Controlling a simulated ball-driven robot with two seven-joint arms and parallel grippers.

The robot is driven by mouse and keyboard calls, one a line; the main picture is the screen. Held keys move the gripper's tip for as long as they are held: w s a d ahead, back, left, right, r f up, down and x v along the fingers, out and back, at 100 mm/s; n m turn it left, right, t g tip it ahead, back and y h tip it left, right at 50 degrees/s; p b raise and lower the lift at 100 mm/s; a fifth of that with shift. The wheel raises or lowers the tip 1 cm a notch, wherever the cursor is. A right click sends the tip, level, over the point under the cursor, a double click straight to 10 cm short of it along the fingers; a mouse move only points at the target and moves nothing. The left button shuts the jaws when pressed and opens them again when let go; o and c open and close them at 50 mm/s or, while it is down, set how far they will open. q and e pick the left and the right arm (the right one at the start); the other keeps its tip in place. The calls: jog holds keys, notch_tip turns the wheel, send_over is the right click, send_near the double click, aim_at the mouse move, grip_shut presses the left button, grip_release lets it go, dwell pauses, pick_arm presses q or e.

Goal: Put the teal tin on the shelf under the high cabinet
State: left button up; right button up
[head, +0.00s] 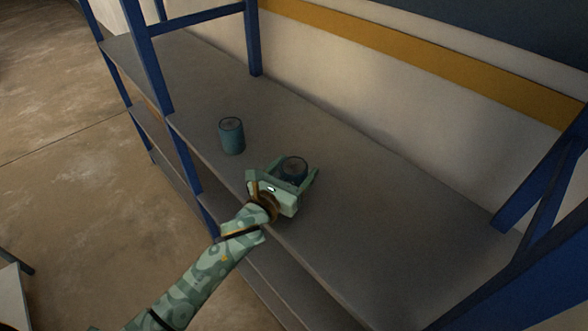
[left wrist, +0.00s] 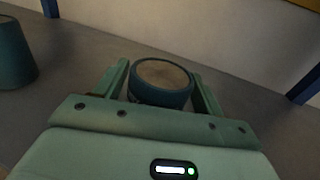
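Two similar teal-blue tins stand on the grey shelf board (head: 350,205). One tin (head: 231,137) stands upright and free, left of my left gripper; its side shows at the left edge of the left wrist view (left wrist: 14,55). The other tin (head: 293,170) is between the fingers of my left gripper (head: 297,170), with its round top showing in the left wrist view (left wrist: 162,80). The fingers lie at either side of it, very close; whether they press on it I cannot tell. Its base is hidden behind the gripper. My right gripper is out of view.
Blue rack posts (head: 150,55) stand at the left, and blue beams (head: 545,190) at the right. A wall with a yellow band (head: 430,55) is behind. A dark panel (head: 480,20) hangs above. The board is clear to the right of the gripper.

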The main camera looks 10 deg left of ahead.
pick_arm(q)
jog(key=shift+o, duration=0.5)
jog(key=shift+r, duration=0.15)
jog(key=shift+s+a, duration=0.1)
jog(key=shift+s, duration=0.15)
jog(key=v, duration=1.1)
jog(key=shift+s, duration=0.3)
